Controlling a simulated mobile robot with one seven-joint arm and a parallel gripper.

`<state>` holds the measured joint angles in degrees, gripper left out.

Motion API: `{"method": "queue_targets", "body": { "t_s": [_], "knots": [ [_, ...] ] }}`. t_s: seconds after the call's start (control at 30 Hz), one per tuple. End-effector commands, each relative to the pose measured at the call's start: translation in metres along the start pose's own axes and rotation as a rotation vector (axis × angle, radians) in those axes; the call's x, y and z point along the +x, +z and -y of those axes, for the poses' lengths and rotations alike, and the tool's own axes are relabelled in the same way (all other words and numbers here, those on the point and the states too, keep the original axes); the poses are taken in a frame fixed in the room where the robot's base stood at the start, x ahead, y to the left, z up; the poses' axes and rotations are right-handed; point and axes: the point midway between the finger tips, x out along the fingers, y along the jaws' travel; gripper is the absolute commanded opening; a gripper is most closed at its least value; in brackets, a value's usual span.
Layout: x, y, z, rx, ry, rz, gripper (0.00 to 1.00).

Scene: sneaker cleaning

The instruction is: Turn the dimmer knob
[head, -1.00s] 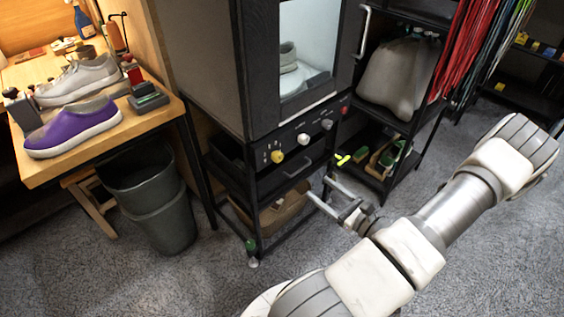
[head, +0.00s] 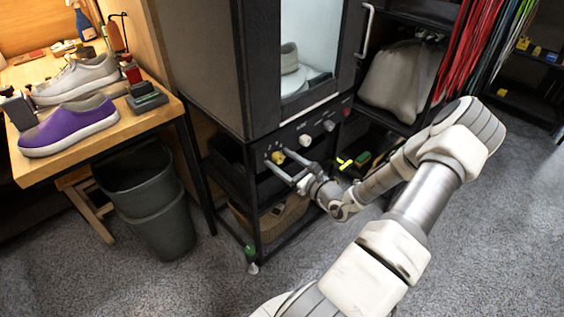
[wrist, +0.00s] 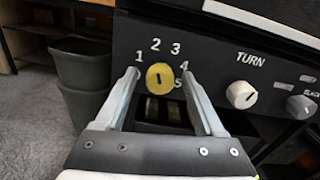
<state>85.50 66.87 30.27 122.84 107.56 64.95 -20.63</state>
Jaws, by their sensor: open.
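A round yellow knob (wrist: 160,70) with a short dark upright mark sits on the cabinet's black front panel, ringed by the numbers 1 to 5. In the head view this knob (head: 278,157) is partly covered by my fingers. My gripper (wrist: 159,74) is open, with one finger on either side of the yellow knob in the wrist view; I cannot tell whether they touch it. My gripper also shows in the head view (head: 276,160). A white knob (wrist: 241,95) under the word TURN and a grey knob (wrist: 300,107) stand to the right. No dimmer label is readable.
The black cabinet (head: 207,70) has a window with a grey shoe (head: 289,57) inside. A grey bin (head: 160,215) stands left of it, below a wooden table edge. A red button (head: 347,109) is at the panel's right. Carpet in front is clear.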

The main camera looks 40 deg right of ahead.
Motion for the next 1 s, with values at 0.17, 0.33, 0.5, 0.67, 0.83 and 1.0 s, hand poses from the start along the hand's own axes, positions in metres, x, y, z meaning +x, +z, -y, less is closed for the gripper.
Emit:
{"method": "queue_targets", "body": {
  "t_s": [0.17,0.33,0.5,0.67,0.83,1.0],
  "knots": [
    [0.0009,0.0001,0.0,0.0,0.0,0.0,0.71],
    [0.0007,0.0,0.0,0.0,0.0,0.0,0.55],
    [0.0005,0.0,0.0,0.0,0.0,0.0,0.24],
    [0.0004,-0.0001,-0.0001,0.0,0.0,0.0,0.0],
    [0.0004,0.0,-0.0001,-0.002,0.0,0.0,0.0],
    [0.0002,0.0004,-0.0001,-0.035,0.001,-0.001,0.0]
  ]
}}
